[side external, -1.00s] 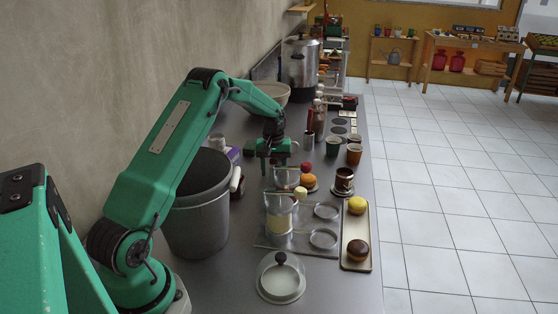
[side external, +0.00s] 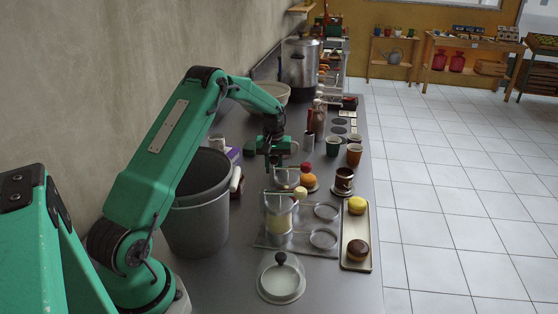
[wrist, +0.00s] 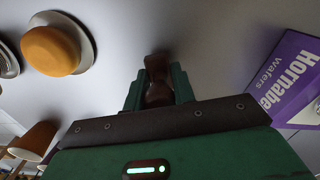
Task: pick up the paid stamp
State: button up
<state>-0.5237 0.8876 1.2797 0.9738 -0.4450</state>
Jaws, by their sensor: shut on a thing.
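My gripper (side external: 270,158) is over the middle of the counter in the side view. In the wrist view my gripper (wrist: 157,88) is shut on a dark brown, rounded handle (wrist: 157,68), which I take to be the paid stamp. The handle stands between the two green fingers. Its lower part and any marking are hidden by the gripper. In the side view the stamp is too small and dark to make out clearly.
A purple wafer box (wrist: 296,78) lies right of the gripper in the wrist view. An orange-topped pastry (wrist: 50,52) on a saucer is at left. A large grey bin (side external: 197,222), cups, jars and a pastry tray (side external: 356,264) crowd the counter (side external: 225,285).

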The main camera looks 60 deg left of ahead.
aim_at(274, 157)
jog(key=r, duration=0.3)
jog(key=shift+d+r, duration=0.2)
jog(key=shift+r, duration=0.1)
jog(key=d+r, duration=0.6)
jog(key=d, duration=0.5)
jog(key=shift+d+r, duration=0.15)
jog(key=shift+r, duration=0.1)
jog(key=shift+s, duration=0.1)
